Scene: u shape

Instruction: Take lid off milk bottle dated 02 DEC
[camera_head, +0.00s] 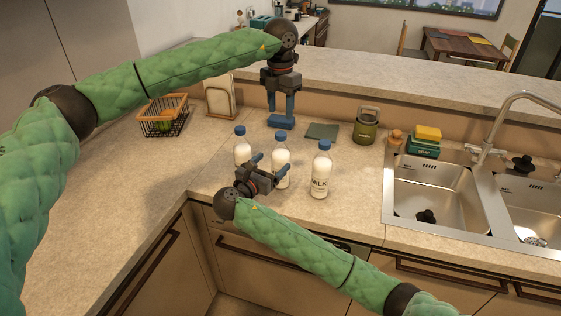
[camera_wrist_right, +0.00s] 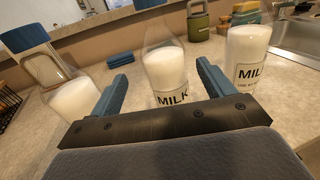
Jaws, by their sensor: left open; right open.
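Three clear milk bottles with white milk and blue lids stand on the counter: a left bottle (camera_head: 241,152), a middle bottle (camera_head: 281,170) and a right bottle (camera_head: 321,175). In the right wrist view, the left bottle (camera_wrist_right: 75,98), middle bottle (camera_wrist_right: 166,75) and right bottle (camera_wrist_right: 248,60) also show. My left gripper (camera_head: 281,108) is open, pointing down behind the bottles, empty.
Behind are a wire basket (camera_head: 163,122), a napkin holder (camera_head: 221,98), a dark cloth (camera_head: 322,131) and a green canister (camera_head: 367,128). The sink (camera_head: 433,192) is to the right.

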